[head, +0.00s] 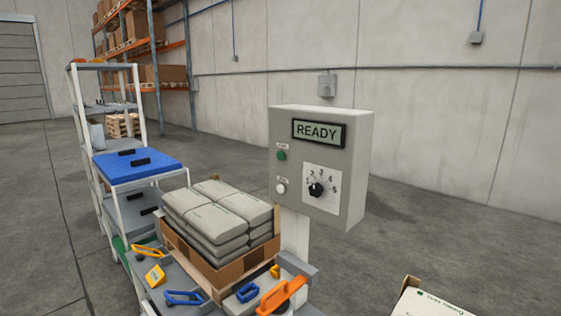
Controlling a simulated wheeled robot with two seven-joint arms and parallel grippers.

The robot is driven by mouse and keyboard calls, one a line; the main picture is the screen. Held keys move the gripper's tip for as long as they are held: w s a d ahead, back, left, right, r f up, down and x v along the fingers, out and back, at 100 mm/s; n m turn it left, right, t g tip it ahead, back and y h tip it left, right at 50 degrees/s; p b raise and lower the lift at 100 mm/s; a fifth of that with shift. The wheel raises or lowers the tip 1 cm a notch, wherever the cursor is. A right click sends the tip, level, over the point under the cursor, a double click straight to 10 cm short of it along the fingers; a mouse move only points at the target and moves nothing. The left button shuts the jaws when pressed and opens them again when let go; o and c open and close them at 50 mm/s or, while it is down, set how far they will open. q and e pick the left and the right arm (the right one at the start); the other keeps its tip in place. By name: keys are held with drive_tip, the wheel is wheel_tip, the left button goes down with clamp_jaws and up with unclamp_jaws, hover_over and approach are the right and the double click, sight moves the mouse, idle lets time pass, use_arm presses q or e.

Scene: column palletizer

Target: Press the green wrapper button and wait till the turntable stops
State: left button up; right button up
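A grey control box (355,165) stands on a pale post right of centre in the head view. Its display (319,133) reads READY. A green button (282,155) sits on the left of its front face, with a small label above it that is too small to read. A white button (280,188) is below it. A black dial (316,189) with numbers around it is to the right of the buttons. I cannot identify a turntable in this view. Neither of my grippers shows.
Stacked grey bags (218,212) sit in a cardboard tray (215,272) in front of the post. Orange, blue and yellow handled items (283,296) lie around it. A rack with a blue top (138,170) stands left. A carton (425,300) is at lower right.

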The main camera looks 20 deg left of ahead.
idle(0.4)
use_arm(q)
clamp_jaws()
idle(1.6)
